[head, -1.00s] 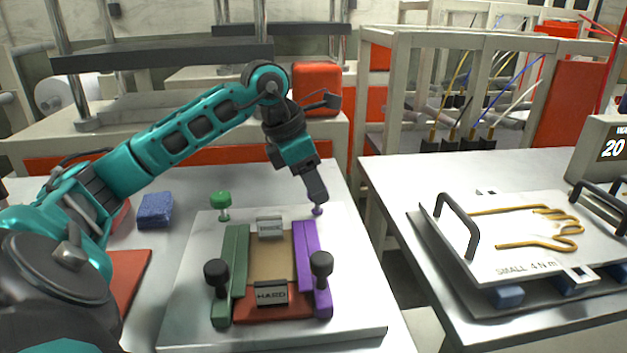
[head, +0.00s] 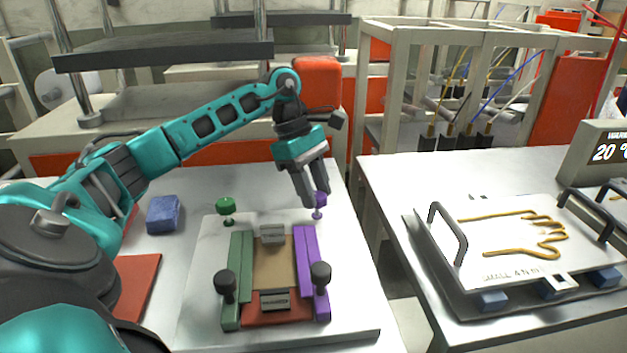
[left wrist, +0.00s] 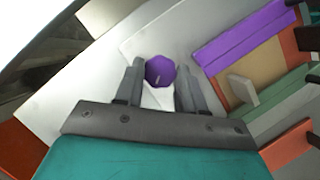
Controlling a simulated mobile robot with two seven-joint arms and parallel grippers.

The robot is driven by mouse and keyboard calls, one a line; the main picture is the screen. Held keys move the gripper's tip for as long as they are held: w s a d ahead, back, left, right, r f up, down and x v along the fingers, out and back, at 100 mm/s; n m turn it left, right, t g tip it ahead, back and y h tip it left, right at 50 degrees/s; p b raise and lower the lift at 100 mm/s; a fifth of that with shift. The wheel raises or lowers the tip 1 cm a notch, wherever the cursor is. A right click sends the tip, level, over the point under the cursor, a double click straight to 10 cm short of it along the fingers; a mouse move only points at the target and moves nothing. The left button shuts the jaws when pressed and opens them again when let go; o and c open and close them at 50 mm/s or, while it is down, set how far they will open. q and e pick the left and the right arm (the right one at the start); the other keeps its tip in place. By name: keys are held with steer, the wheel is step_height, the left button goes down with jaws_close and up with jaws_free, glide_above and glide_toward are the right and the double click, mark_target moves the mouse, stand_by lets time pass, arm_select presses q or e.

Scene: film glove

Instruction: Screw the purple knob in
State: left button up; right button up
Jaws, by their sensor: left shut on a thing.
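The purple knob (head: 318,214) stands upright on its thin stem at the back right of the white plate (head: 352,318), behind the purple rail (head: 309,262). In the left wrist view its faceted purple top (left wrist: 160,71) is between the two fingers. My left gripper (head: 316,203) points down from above and is shut on the knob, partly hiding it in the head view. In the left wrist view the gripper (left wrist: 160,80) has one finger on each side of the knob. My right gripper is not in view.
A green knob (head: 226,206) stands at the plate's back left, behind a green rail (head: 239,262). Two black knobs (head: 320,276) stand at the front. A blue sponge (head: 163,214) lies left of the plate. A bench with a glove-outline plate (head: 510,240) is at right.

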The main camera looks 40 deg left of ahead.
arm_select(q)
steer(key=m+g, duration=0.1)
steer(key=m, duration=0.1)
steer(key=shift+w+r+m, duration=0.1)
steer(key=shift+w+m, duration=0.05)
steer(key=shift+m, duration=0.25)
steer(key=m+g, duration=0.1)
steer(key=m, duration=0.1)
steer(key=shift+w+m+p, duration=0.1)
steer(key=shift+m+p, duration=0.2)
steer(key=shift+m+y, duration=0.3)
steer(key=shift+m, duration=0.2)
steer(key=shift+g, duration=0.3)
steer(key=o, duration=1.1)
steer(key=shift+c, duration=0.2)
